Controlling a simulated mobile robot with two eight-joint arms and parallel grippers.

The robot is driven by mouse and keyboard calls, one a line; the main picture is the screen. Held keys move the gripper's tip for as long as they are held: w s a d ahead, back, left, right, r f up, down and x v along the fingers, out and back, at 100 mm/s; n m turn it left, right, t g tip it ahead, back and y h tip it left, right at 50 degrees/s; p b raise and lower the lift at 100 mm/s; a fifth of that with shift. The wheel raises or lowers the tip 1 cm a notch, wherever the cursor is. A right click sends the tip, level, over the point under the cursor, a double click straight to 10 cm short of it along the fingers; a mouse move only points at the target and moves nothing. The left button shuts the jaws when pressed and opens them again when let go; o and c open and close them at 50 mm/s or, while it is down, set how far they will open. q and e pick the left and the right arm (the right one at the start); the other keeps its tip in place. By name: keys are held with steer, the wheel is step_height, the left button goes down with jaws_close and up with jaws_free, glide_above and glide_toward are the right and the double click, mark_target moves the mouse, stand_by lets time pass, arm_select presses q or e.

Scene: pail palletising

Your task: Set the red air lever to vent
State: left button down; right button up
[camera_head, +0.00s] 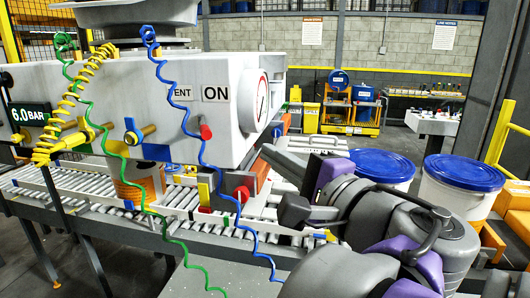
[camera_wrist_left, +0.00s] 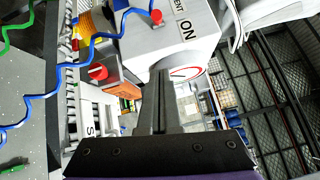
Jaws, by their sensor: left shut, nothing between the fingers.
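The red air lever (camera_head: 206,132) is a short red knob on the front of the white machine housing, below the VENT label (camera_head: 180,92) and the ON label (camera_head: 215,94). It sits nearer under ON. In the wrist view the red knob (camera_wrist_left: 156,16) is near the top edge, beside the ON label (camera_wrist_left: 187,30). My left gripper (camera_head: 268,152) is shut and empty, right of and slightly below the lever, apart from it. Its closed fingers (camera_wrist_left: 165,100) point toward the housing in the wrist view. My right gripper is not in view.
Blue, green and yellow coiled hoses hang before the housing; the blue hose (camera_head: 193,110) passes beside the lever. A second red knob (camera_head: 242,193) sits lower, by the roller conveyor (camera_head: 90,180). Blue-lidded pails (camera_head: 464,172) stand right.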

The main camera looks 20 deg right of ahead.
mark_target(204, 129)
arm_select(q)
steer(key=w+a, duration=0.3)
steer(key=w, duration=0.2)
steer(key=w+a+r, duration=0.1)
steer(key=w+a, duration=0.1)
steer(key=shift+w+a+r+p, duration=0.1)
steer(key=shift+w+a+p, duration=0.2)
steer(key=shift+w, duration=0.05)
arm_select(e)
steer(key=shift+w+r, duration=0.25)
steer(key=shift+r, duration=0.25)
arm_select(q)
steer(key=shift+a, duration=0.1)
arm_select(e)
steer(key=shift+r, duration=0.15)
